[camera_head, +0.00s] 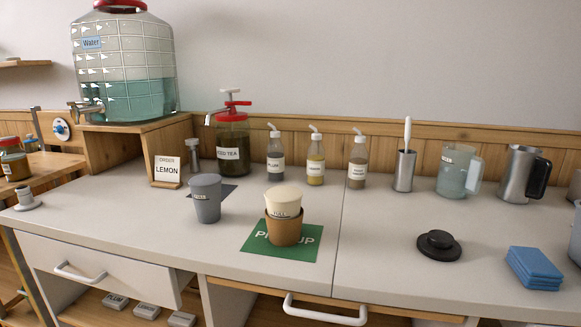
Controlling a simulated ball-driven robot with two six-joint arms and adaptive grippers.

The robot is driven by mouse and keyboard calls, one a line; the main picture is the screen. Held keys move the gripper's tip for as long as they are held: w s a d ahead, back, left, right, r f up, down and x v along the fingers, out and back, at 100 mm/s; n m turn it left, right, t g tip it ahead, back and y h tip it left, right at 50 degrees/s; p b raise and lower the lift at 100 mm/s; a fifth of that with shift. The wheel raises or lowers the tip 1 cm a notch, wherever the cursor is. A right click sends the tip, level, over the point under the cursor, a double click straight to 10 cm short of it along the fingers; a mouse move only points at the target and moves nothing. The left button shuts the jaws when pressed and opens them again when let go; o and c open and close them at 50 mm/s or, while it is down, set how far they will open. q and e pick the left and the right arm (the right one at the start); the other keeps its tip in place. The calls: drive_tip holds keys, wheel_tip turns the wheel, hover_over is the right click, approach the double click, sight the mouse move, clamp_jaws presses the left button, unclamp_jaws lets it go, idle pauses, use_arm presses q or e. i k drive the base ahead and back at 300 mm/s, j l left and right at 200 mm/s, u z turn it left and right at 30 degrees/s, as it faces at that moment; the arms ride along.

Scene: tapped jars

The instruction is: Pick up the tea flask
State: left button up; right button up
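No object in view has a readable label saying tea flask. A dark jar (233,146) with a red lid and tap carries a label that appears to end in "TEA". It stands at the back of the counter, beside the wooden stand. A grey lidded tumbler (207,200) stands upright on the front counter; its small label is unreadable. A cream-topped cup (284,203) in a brown sleeve stands upright on the green pickup mat (258,250). Neither of my grippers shows in the view.
A large water jar (125,60) sits on the wooden stand (112,147). A black disc (438,246) and blue cloths (535,268) lie right.

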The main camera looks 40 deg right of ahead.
sight(525, 176)
drive_tip(key=z, duration=2.45)
drive_tip(key=u, duration=1.4)
drive_tip(key=z, duration=1.4)
drive_tip(key=l, duration=0.55)
